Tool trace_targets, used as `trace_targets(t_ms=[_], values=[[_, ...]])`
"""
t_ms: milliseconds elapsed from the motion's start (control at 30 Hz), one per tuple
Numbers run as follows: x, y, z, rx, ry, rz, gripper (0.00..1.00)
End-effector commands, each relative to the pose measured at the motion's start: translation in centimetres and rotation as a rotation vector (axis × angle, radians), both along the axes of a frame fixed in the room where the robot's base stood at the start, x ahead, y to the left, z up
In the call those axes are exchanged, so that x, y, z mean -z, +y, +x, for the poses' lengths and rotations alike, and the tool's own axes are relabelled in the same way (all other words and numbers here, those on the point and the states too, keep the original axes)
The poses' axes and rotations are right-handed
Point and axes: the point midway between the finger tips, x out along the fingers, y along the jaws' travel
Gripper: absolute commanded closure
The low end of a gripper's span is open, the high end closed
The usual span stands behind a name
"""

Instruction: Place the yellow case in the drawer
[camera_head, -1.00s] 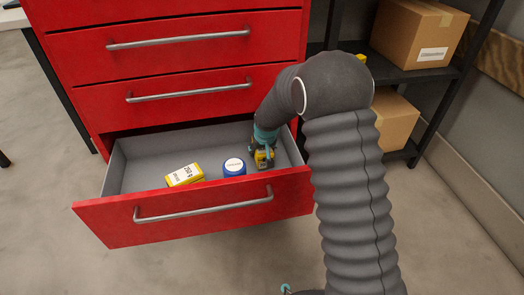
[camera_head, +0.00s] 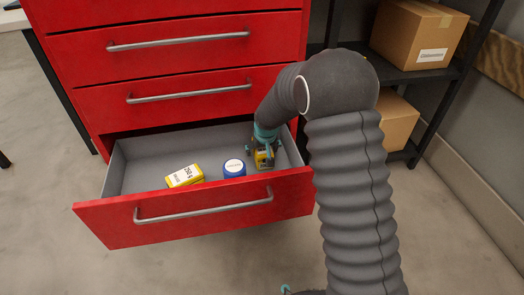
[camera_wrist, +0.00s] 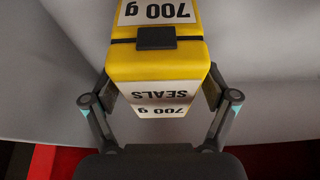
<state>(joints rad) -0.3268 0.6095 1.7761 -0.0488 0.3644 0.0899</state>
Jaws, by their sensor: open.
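The yellow case (camera_head: 264,158) is at the right end of the open drawer (camera_head: 150,150). In the wrist view the yellow case (camera_wrist: 158,65) has white labels reading "700 g" and "SEALS" and a dark latch. My gripper (camera_head: 265,148) is low inside the drawer at the case. In the wrist view its open fingers (camera_wrist: 160,98) stand on either side of the case's near end. The case appears to rest on the drawer floor; the exact contact is hard to tell.
A second yellow case labelled "250 g" (camera_head: 185,176) and a blue round container (camera_head: 234,168) lie in the drawer left of my gripper. The red drawer front (camera_head: 200,208) and cabinet (camera_head: 180,60) bound it. A shelf with cardboard boxes (camera_head: 418,33) stands right.

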Motion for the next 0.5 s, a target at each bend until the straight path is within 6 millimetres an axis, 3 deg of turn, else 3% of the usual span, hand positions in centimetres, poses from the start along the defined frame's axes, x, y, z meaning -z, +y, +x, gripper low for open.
trace_targets(t_ms=[300, 500], values=[[-6.1, -0.6, -2.3, 0.0, -0.003, 0.001, 0.15], [-8.8, -1.0, -3.4, 0.0, -0.002, 0.001, 0.15]])
